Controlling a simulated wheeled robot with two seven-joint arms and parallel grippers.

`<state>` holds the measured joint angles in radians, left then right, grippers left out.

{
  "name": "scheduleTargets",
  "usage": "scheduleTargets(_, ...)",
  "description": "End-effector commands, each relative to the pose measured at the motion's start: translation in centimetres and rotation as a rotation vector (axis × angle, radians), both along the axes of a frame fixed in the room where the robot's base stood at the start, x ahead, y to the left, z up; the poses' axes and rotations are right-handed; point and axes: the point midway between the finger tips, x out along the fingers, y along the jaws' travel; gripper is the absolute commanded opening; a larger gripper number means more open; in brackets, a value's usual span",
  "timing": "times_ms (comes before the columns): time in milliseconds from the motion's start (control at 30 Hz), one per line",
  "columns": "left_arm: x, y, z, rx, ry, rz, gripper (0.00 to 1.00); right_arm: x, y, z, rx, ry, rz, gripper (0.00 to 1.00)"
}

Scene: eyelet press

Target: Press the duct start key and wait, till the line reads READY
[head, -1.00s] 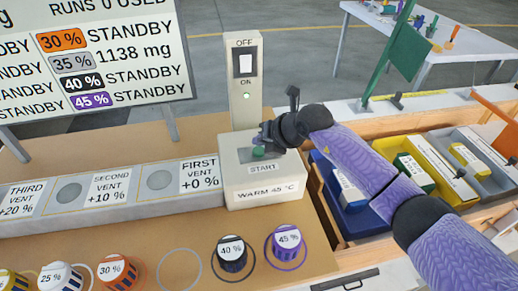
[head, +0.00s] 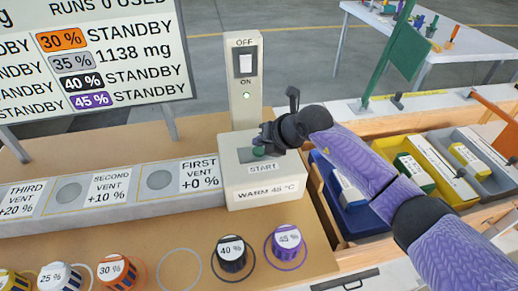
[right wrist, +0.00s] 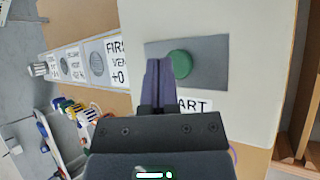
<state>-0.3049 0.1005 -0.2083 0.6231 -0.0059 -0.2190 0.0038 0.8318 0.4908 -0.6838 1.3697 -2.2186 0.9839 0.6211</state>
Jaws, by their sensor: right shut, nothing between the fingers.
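The green start key (head: 259,152) sits on a dark plate on top of the beige duct box (head: 240,190), above the word START. It also shows in the wrist view (right wrist: 180,64). My right gripper (head: 266,138) is shut and empty, pointing down at this plate. In the wrist view its fingertips (right wrist: 158,68) lie just beside the key; whether they touch it I cannot tell. My left gripper is out of view.
A switch post (head: 246,75) marked OFF and ON, with a lit green lamp, stands behind the box. The vent rail (head: 120,197) runs left. Labelled cups, such as the 40 % cup (head: 232,252), stand in front. Bins with boxes are at right, including a blue bin (head: 335,200).

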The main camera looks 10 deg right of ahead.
Motion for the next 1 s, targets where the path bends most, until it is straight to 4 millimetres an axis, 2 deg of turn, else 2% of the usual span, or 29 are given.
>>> scheduleTargets(100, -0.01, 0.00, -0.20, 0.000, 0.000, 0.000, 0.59, -0.01, 0.00, -0.54, 0.000, 0.000, 0.000, 0.00)
scheduleTargets(1000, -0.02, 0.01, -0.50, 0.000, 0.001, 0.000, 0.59, -0.02, 0.01, -1.24, 0.000, 0.001, 0.001, 0.00)
